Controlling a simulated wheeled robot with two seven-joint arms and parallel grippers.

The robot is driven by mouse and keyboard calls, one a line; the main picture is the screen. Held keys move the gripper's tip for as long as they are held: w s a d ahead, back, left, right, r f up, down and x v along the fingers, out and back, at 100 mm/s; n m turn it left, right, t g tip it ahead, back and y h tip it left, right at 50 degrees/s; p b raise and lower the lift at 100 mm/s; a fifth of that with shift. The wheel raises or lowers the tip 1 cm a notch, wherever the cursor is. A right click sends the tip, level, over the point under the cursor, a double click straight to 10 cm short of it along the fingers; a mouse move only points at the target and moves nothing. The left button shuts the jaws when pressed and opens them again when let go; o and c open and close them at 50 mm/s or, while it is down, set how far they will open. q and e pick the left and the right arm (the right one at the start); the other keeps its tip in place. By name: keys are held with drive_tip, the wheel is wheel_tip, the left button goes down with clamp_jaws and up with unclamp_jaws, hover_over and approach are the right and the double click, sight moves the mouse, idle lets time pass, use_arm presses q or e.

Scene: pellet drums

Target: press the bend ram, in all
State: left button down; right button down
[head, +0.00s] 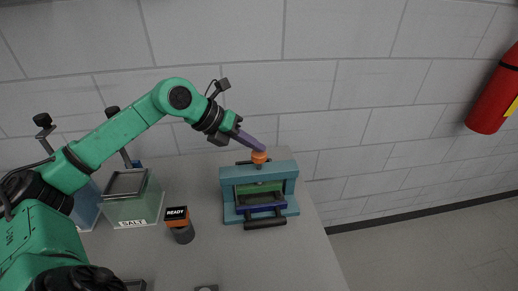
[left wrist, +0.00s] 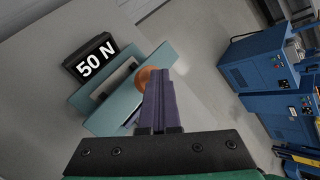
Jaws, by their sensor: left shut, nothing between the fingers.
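The bend ram is a teal press frame (head: 230,177) on the table, with an orange knob (head: 259,157) on top and a green bar and a blue bar inside. My left gripper (head: 262,148) is shut and empty, its purple fingers slanting down to the knob. The tips overlap the knob's top edge; I cannot tell whether they touch it. In the left wrist view the shut fingers (left wrist: 161,74) partly cover the orange knob (left wrist: 143,75) on the teal frame (left wrist: 90,98). My right gripper is not in view.
A black block reading "50 N" (left wrist: 91,61) is beside the press. A grey block wall (head: 330,80) is behind. Blue machines (left wrist: 262,70) stand beyond.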

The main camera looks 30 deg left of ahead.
use_arm(q)
drive_tip(key=shift+r, duration=0.1)
wheel_tip(320, 180, up, 5)
drive_tip(key=p, duration=0.5)
drive_tip(key=shift+r, duration=0.15)
drive_tip(key=shift+f, duration=0.2)
idle(0.4)
